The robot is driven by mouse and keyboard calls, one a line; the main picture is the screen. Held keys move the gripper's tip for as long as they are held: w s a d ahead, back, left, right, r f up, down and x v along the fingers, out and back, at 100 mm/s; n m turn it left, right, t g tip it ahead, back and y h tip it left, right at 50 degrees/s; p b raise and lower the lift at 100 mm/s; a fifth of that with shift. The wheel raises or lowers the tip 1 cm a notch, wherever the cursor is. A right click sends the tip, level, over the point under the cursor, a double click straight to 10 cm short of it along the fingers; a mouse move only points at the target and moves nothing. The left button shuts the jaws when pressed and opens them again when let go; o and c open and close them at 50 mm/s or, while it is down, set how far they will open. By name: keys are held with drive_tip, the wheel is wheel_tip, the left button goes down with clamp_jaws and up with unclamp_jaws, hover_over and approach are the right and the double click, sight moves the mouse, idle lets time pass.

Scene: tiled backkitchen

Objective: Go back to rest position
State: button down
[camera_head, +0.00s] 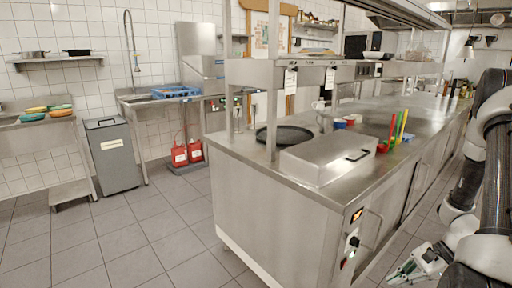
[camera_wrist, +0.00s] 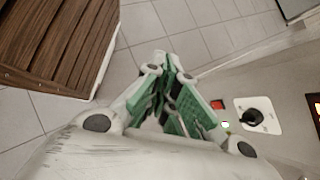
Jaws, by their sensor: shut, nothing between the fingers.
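My gripper (camera_head: 402,273) shows at the lower right of the head view, low beside the front of the steel counter (camera_head: 262,207). In the wrist view my gripper (camera_wrist: 172,62) has its green-padded fingers together, with nothing between them. It points down toward the grey floor tiles. My arm runs up the right edge of the head view.
In the wrist view a brown wooden slatted thing (camera_wrist: 52,40) is at upper left, and a panel with a black knob (camera_wrist: 259,116) is at right. A grey bin (camera_head: 112,158) and red containers (camera_head: 180,155) stand at left. Floor between is clear.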

drive_tip(key=s+a+r+n+t+h, duration=0.1)
drive_tip(key=s+r+n+h, duration=0.2)
drive_tip(key=r, duration=0.9)
drive_tip(key=s+a+r+n+t+h, duration=0.1)
drive_tip(key=s+a+r+n+h, duration=0.1)
drive_tip(key=r+n, duration=0.6)
drive_tip(key=s+a+r+n+t+h, duration=0.1)
drive_tip(key=s+r+n, duration=0.4)
drive_tip(key=r, duration=1.2)
drive_tip(key=a+n+h, duration=0.1)
drive_tip(key=h, duration=0.1)
drive_tip(key=shift+s+a+t+h, duration=0.25)
drive_tip(key=shift+s+t+h, duration=0.1)
drive_tip(key=shift+t+h, duration=0.05)
